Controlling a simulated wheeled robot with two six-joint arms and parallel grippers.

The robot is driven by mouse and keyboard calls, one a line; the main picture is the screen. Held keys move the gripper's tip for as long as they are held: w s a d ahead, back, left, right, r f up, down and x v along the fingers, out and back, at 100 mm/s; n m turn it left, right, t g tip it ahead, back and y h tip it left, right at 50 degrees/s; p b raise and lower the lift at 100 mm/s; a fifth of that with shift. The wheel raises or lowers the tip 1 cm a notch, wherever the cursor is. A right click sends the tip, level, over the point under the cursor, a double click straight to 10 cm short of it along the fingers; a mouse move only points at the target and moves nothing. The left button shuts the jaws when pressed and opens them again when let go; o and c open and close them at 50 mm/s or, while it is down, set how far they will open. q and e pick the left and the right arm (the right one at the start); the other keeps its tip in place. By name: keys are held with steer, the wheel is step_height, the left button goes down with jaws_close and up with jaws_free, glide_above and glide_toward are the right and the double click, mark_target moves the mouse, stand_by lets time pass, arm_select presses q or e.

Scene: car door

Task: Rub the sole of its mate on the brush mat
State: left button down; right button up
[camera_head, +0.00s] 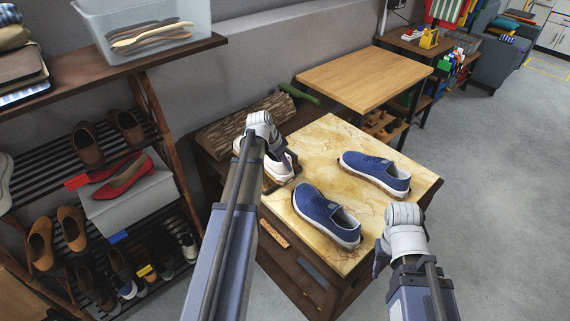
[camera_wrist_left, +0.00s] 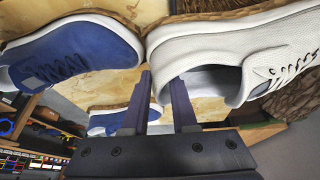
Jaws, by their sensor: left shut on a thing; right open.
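A white lace-up sneaker (camera_head: 280,169) is at the left edge of the pale marbled tabletop, partly hidden by my left arm. My left gripper (camera_wrist_left: 165,100) is shut on the wall of its opening, one finger inside and one outside. The sneaker also shows in the left wrist view (camera_wrist_left: 215,45). I cannot tell whether its sole touches the surface below. A rough brown mat (camera_head: 240,122), likely the brush mat, lies behind and left of the sneaker. Two blue shoes, one nearer (camera_head: 322,212) and one farther (camera_head: 372,170), rest on the tabletop. My right gripper (camera_head: 381,254) is open and empty at the front right.
The marbled tabletop (camera_head: 330,140) is clear at its back. A green object (camera_head: 299,94) lies beyond the brown mat. A shoe rack (camera_head: 110,190) with several shoes stands left, under a shelf with a clear bin (camera_head: 145,40). A wooden table (camera_head: 365,75) stands behind. Floor at right is free.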

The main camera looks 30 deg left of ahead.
arm_select(q)
steer(key=shift+f+b, duration=0.55)
steer(key=shift+b, duration=0.05)
stand_by(1.3)
